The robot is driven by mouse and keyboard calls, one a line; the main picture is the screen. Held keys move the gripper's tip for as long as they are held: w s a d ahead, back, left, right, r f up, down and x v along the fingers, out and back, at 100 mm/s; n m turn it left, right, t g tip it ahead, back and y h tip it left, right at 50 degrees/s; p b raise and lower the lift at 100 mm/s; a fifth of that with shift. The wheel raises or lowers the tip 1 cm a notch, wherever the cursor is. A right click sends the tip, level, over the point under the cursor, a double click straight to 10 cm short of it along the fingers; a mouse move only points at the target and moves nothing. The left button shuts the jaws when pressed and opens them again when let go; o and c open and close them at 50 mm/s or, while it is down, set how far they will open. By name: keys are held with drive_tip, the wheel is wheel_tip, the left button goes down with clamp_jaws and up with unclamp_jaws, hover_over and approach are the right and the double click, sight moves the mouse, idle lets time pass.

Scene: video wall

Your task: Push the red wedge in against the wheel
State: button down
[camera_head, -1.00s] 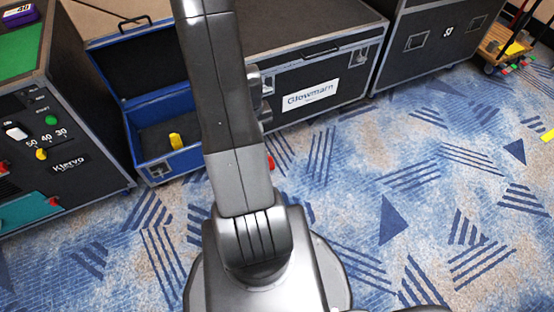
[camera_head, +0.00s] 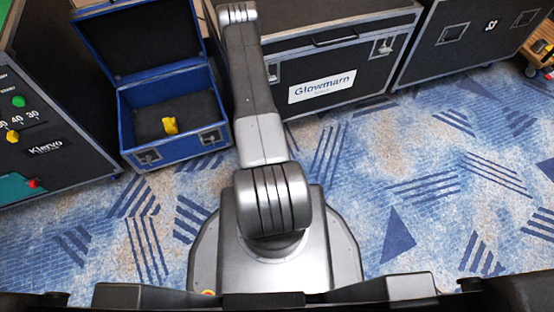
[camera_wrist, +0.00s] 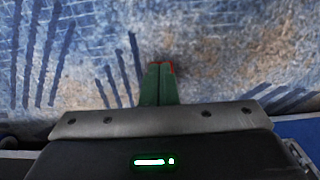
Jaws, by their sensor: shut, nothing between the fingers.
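In the wrist view my gripper (camera_wrist: 160,68) is shut, its two green fingers together and pointing at the carpet. No wheel can be made out by the fingertips. In the head view my arm rises in front of the cases and my gripper is hidden.
An open blue case (camera_head: 182,146) with a yellow object (camera_head: 170,125) inside stands left of my arm. A black Glowmarn case (camera_head: 372,82) stands behind it to the right. A control cabinet (camera_head: 75,178) stands at far left. Patterned carpet (camera_head: 400,150) is clear at right.

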wheel_tip(320, 180, down, 11)
drive_tip(key=b, duration=0.3)
drive_tip(key=shift+s+d+b, duration=0.1)
drive_tip(key=shift+d+b, duration=0.05)
drive_tip(key=shift+b, duration=0.2)
drive_tip(key=w, duration=0.1)
drive_tip(key=w+a+b, duration=0.1)
drive_tip(key=w, duration=0.1)
drive_tip(key=shift+f, duration=0.2)
drive_tip(key=shift+w+a+r, duration=0.1)
drive_tip(key=shift+w+r, duration=0.05)
drive_tip(key=shift+w, duration=0.3)
drive_tip(key=shift+w, duration=0.1)
